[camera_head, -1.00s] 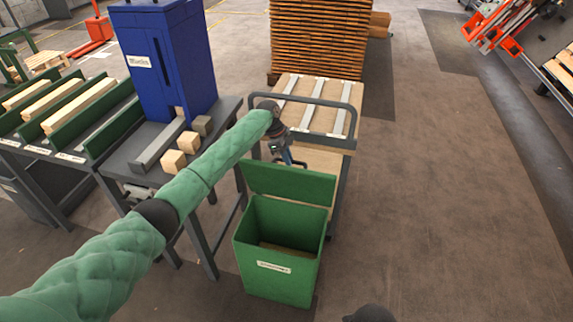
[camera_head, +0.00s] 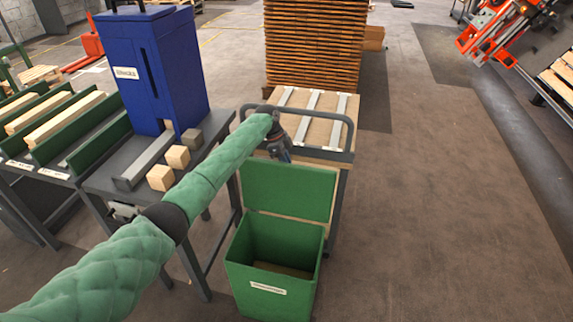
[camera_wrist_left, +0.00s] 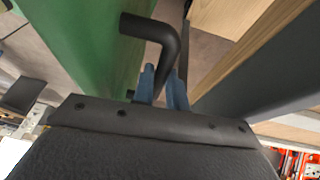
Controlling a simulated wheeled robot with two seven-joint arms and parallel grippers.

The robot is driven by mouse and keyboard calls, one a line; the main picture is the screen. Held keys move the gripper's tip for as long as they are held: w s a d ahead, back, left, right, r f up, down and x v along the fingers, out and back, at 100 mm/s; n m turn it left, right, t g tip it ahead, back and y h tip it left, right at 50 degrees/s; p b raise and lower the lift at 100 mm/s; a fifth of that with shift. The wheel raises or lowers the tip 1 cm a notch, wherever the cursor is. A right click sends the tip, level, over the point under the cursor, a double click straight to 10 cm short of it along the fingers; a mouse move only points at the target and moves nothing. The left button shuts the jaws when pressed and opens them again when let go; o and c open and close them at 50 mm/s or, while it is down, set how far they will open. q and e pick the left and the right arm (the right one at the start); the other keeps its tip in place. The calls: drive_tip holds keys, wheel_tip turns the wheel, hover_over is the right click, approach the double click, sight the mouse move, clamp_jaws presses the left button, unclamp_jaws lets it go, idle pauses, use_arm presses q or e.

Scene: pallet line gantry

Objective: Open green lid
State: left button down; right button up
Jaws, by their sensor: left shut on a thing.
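The green bin (camera_head: 270,265) stands on the floor at centre with its top open. Its green lid (camera_head: 288,190) is raised at the back edge, its inner face toward me. My left gripper (camera_head: 284,155) is behind the lid's upper edge, its fingers hidden in the head view. In the left wrist view, the blue fingers (camera_wrist_left: 163,88) are shut on the black lid handle (camera_wrist_left: 158,35). The green lid (camera_wrist_left: 95,40) fills the left there. My right gripper is not in view.
A grey-framed cart (camera_head: 340,150) with a wooden top stands right behind the lid. A grey bench (camera_head: 125,190) with wooden blocks and a blue cabinet (camera_head: 155,70) is at left.

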use_arm(q)
drive_tip(key=shift+a+f, duration=0.1)
drive_tip(key=shift+f, duration=0.25)
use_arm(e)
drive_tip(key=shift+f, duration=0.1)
use_arm(q)
drive_tip(key=c, duration=1.4)
unclamp_jaws()
drive_tip(key=shift+w+r, duration=0.1)
drive_tip(key=shift+r, duration=0.05)
drive_tip(key=shift+r, duration=0.1)
